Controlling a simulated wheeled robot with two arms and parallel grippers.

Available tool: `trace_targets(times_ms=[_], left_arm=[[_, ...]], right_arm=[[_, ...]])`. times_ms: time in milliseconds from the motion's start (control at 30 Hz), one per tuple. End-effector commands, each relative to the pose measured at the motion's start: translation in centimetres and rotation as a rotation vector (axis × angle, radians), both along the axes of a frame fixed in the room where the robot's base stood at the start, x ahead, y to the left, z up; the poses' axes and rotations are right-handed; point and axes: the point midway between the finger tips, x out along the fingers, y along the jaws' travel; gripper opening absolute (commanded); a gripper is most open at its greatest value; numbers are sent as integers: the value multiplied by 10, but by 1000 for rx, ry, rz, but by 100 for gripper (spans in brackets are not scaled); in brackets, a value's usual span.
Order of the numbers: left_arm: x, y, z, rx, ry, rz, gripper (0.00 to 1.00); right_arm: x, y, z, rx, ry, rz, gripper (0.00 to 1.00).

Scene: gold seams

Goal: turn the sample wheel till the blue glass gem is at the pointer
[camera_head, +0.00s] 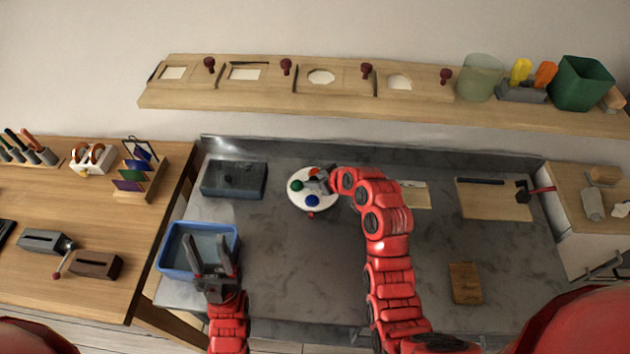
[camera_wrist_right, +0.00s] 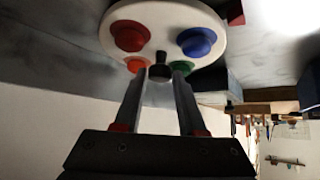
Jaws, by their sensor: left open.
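The sample wheel (camera_head: 303,204) is a white disc on the grey worktop. The blue gem (camera_head: 312,201) is at its near edge, beside a small dark red piece (camera_head: 310,215) that looks like the pointer. The wrist view also shows the blue gem (camera_wrist_right: 197,42) and a black centre knob (camera_wrist_right: 160,68). My right gripper (camera_wrist_right: 163,72) has its fingers on both sides of this knob, which fills the gap. My left gripper (camera_head: 211,242) is open and empty over the blue tub.
The blue tub (camera_head: 163,262) stands at the worktop's front left, with a dark grey box (camera_head: 234,179) behind it. A wooden board (camera_head: 493,200) and a small wooden block (camera_head: 465,283) lie to the right. The worktop between tub and right arm is clear.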

Motion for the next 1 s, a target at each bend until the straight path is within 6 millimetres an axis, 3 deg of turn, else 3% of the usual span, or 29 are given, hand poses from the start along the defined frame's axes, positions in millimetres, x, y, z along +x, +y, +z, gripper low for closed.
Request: trace_targets(times_ms=[33,133,567,1000], left_arm=[[0,0,0,0,0,0,50],[0,0,0,0,0,0,50],[0,0,2,0,0,0,50],[0,0,20,0,0,0,50]], right_arm=[[0,0,0,0,0,0,51],[0,0,0,1,-1,0,67],[-5,-5,8,1,-3,-3,67],[-63,-49,83,1,-4,-5,67]])
